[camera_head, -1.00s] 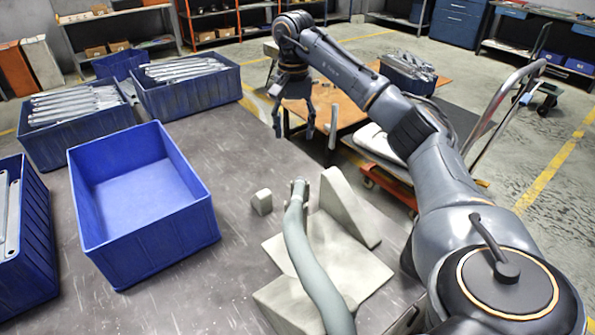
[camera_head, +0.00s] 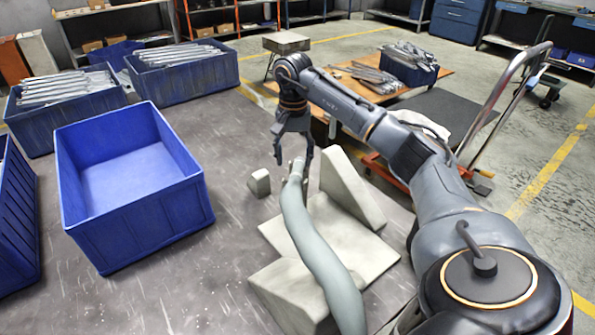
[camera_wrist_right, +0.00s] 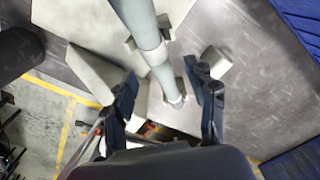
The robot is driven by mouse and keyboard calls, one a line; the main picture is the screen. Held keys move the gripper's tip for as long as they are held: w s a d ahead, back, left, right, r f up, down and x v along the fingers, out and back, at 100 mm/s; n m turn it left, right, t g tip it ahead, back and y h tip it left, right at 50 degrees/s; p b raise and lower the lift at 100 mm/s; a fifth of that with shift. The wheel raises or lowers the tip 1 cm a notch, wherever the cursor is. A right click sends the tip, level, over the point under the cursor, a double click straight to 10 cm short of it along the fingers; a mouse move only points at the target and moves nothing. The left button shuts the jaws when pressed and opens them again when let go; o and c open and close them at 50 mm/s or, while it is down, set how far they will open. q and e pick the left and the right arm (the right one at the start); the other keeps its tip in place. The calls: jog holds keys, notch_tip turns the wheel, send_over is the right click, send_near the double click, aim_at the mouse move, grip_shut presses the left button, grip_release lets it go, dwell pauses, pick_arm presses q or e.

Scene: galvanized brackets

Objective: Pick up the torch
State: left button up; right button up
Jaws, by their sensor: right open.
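The torch (camera_head: 312,240) is a long, curved grey-green tube lying on a pale stand (camera_head: 372,255) on the dark table. Its narrow end points away from me; its near end runs out of the bottom of the head view. My right gripper (camera_head: 293,158) is open and points down, just above and around the narrow end. In the right wrist view, the torch (camera_wrist_right: 148,38) runs down between the spread fingers of the right gripper (camera_wrist_right: 165,78). No contact between fingers and torch shows. My left gripper is not in view.
An empty blue bin (camera_head: 140,225) stands left of the torch. Other blue bins (camera_head: 185,85) with metal parts stand behind it. A small pale block (camera_head: 259,182) lies left of the torch tip. The stand's upright wedge (camera_head: 350,190) rises close to the right.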

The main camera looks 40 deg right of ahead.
aim_at(296, 173)
jog(key=f, duration=0.4)
jog(key=shift+s+p, duration=0.3)
jog(key=shift+s, duration=0.1)
jog(key=shift+w+f, duration=0.1)
jog(key=shift+f, duration=0.55)
grip_shut()
